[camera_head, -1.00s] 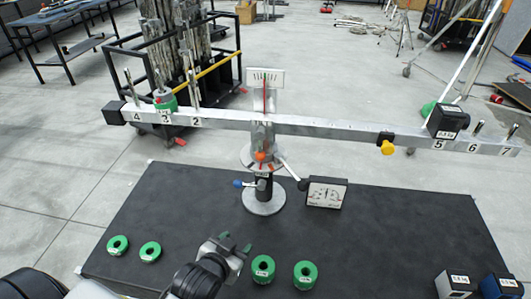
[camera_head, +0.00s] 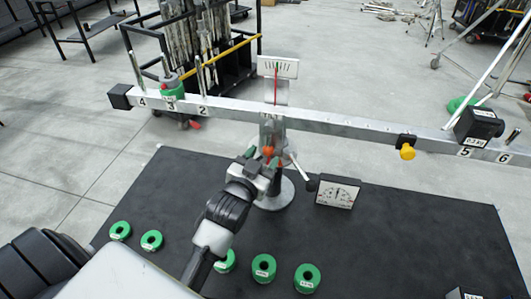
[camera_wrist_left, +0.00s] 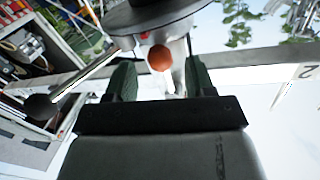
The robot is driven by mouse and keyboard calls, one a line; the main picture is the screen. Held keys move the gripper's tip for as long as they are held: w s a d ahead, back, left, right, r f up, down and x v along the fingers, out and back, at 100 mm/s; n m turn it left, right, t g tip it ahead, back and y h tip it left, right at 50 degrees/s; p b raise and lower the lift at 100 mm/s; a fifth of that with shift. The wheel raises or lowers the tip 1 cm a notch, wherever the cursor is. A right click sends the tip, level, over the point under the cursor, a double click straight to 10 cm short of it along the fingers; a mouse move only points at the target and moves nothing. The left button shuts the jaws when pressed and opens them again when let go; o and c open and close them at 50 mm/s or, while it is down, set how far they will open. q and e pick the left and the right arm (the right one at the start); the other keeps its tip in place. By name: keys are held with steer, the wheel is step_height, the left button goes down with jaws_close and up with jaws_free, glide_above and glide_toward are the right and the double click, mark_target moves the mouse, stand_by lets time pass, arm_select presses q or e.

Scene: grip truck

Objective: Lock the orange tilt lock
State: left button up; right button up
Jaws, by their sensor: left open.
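The orange tilt lock (camera_head: 268,150) is a small round orange knob on the front of the balance stand (camera_head: 273,193), below the beam. In the left wrist view the orange knob (camera_wrist_left: 160,58) shows between and just beyond the green fingers. My left gripper (camera_head: 263,158) is open in front of the stand, its fingers around the knob's line. I cannot tell whether they touch it. The gripper hides part of the stand. My right gripper is not in view.
The numbered beam (camera_head: 325,121) slopes down to the right, with a green weight (camera_head: 172,90), a yellow knob (camera_head: 407,152) and a black block (camera_head: 478,126) on it. A black-ended lever (camera_head: 300,172) sticks out right. A dial sign (camera_head: 337,193) and green rings (camera_head: 308,278) are on the black table (camera_head: 400,240).

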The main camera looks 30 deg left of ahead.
arm_select(q)
steer(key=shift+w, duration=0.9)
steer(key=shift+c, duration=0.4)
jaws_close()
